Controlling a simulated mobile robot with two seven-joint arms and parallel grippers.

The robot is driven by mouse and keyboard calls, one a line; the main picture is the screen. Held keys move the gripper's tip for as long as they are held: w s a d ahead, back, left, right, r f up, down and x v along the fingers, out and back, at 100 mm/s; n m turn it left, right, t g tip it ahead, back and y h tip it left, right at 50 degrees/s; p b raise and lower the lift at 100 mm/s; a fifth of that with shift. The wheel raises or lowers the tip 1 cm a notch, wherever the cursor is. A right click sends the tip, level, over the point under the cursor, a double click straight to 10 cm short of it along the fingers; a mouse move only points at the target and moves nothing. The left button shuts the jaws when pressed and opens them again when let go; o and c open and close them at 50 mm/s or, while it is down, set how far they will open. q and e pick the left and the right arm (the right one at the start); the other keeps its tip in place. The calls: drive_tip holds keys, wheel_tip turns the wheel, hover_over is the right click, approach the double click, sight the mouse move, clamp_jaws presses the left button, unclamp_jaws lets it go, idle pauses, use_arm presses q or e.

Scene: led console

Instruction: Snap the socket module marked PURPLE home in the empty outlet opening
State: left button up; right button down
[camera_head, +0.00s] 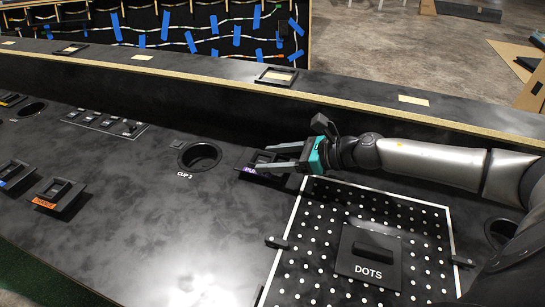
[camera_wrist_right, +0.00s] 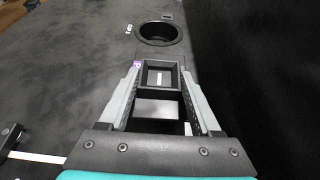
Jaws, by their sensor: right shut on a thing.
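The dark socket module with a purple label (camera_head: 250,170) is at the back of the console deck, right of the CUP 2 hole. Its label is partly covered, and only its first letters show. My right gripper (camera_head: 272,157) has its fingers along both sides of the module and is shut on it. In the right wrist view the module's square recess (camera_wrist_right: 158,77) shows between the fingers (camera_wrist_right: 160,95). Whether the module touches the deck is unclear. A black frame with a pale centre (camera_head: 276,76) is on the ledge behind; whether it is the empty outlet opening is unclear. My left gripper is not in view.
An orange-labelled module (camera_head: 58,192) and a blue-labelled one (camera_head: 14,174) are at the left. The CUP 2 hole (camera_head: 199,156) also shows in the wrist view (camera_wrist_right: 159,33). The perforated panel with the DOTS block (camera_head: 370,256) lies in front of my right arm. The raised ledge (camera_head: 340,96) runs behind.

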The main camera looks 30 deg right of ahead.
drive_tip(key=shift+f+b, duration=0.9)
drive_tip(key=shift+f, duration=0.2)
idle(0.7)
idle(0.4)
unclamp_jaws()
drive_tip(key=shift+v, duration=1.1)
drive_tip(key=shift+p+v, duration=0.6)
drive_tip(key=shift+v, duration=0.9)
drive_tip(key=p+v, duration=0.6)
drive_tip(key=v, duration=0.3)
drive_tip(key=shift+a, duration=0.1)
drive_tip(key=shift+s+d+r+p, duration=0.2)
drive_tip(key=shift+s+d+p, duration=0.15)
drive_tip(key=shift+s+p, duration=0.1)
